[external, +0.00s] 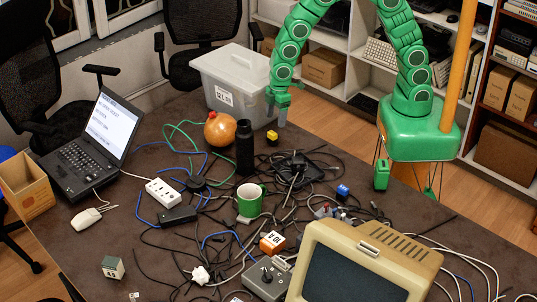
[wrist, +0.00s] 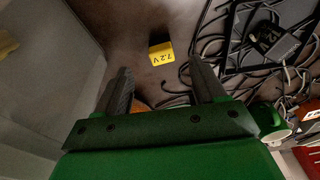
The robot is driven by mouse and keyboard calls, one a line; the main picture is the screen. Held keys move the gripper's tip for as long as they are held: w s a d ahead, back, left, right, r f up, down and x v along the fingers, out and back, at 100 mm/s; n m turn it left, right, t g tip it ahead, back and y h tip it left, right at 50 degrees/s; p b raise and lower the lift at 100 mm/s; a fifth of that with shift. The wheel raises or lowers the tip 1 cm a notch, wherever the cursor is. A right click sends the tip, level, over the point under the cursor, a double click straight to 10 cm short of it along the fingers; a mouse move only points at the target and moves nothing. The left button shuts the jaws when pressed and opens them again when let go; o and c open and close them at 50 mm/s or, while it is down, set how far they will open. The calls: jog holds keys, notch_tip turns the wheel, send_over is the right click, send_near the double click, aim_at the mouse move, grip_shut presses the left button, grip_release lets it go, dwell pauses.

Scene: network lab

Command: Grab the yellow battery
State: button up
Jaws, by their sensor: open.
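The yellow battery (external: 272,138) is a small block on the dark table, just right of the black bottle in the external view. In the wrist view the battery (wrist: 161,53) shows "7.2V" and lies beyond my fingertips, roughly centred between them. My green gripper (external: 278,110) hangs above the table beside the grey bin, a little above and behind the battery in the picture. In the wrist view my gripper (wrist: 161,78) has its two dark fingers wide apart, with nothing held between them.
The lidded grey bin (external: 232,85) stands close beside my gripper. A tall black bottle (external: 245,148) and an orange round object (external: 221,129) stand left of the battery. Tangled black cables (wrist: 235,50) lie to its right. A green mug (external: 250,200) is nearer the camera.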

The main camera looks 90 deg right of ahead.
aim_at(272, 133)
jog(key=shift+w+a+f, duration=0.2)
jog(key=shift+w+f, duration=0.35)
jog(key=shift+f, duration=0.3)
jog(key=shift+w+a+f, duration=0.1)
jog(key=shift+a+f, duration=0.1)
jog(key=shift+f, duration=1.7)
jog(key=shift+w+a+f, duration=0.1)
jog(key=shift+a+f, duration=0.1)
jog(key=shift+f, duration=1.65)
jog(key=c, duration=1.1)
